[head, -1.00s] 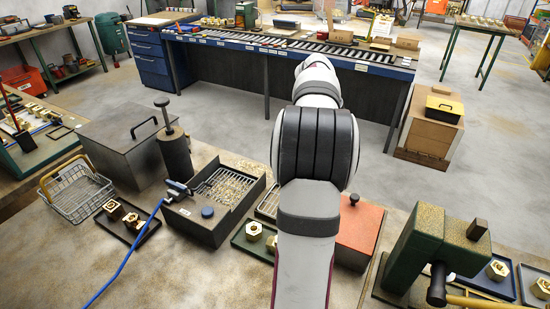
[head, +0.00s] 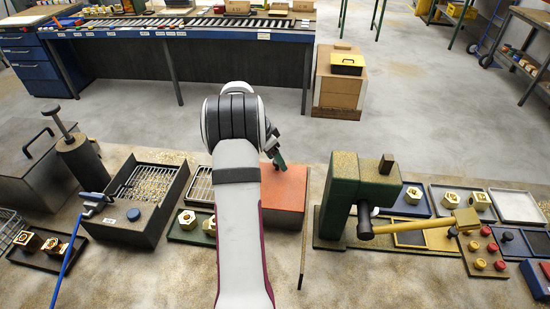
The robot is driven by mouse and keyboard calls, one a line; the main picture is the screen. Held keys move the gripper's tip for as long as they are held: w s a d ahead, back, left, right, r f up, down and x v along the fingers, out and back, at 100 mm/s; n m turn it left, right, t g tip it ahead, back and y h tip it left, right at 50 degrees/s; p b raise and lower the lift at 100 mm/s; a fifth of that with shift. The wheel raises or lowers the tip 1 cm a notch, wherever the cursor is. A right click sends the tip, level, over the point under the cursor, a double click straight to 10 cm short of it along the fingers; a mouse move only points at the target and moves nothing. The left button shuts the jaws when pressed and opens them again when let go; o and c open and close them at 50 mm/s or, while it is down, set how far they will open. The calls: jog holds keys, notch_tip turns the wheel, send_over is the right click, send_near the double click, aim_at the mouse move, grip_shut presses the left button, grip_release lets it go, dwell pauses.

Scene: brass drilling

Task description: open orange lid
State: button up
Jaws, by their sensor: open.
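The orange lid (head: 284,188) tops a box just right of my arm in the head view. It lies flat and looks closed, and my arm hides its left part. My gripper (head: 279,160) hangs over the far edge of the lid, pointing down. It is small here and partly behind the wrist; its jaws are open, with nothing seen between them. I cannot tell whether it touches the lid.
A chip tray (head: 125,235) and a tray of brass nuts (head: 182,234) lie to the left.

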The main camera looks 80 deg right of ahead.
jog(key=shift+c, duration=0.2)
grip_shut()
dwell(1.1)
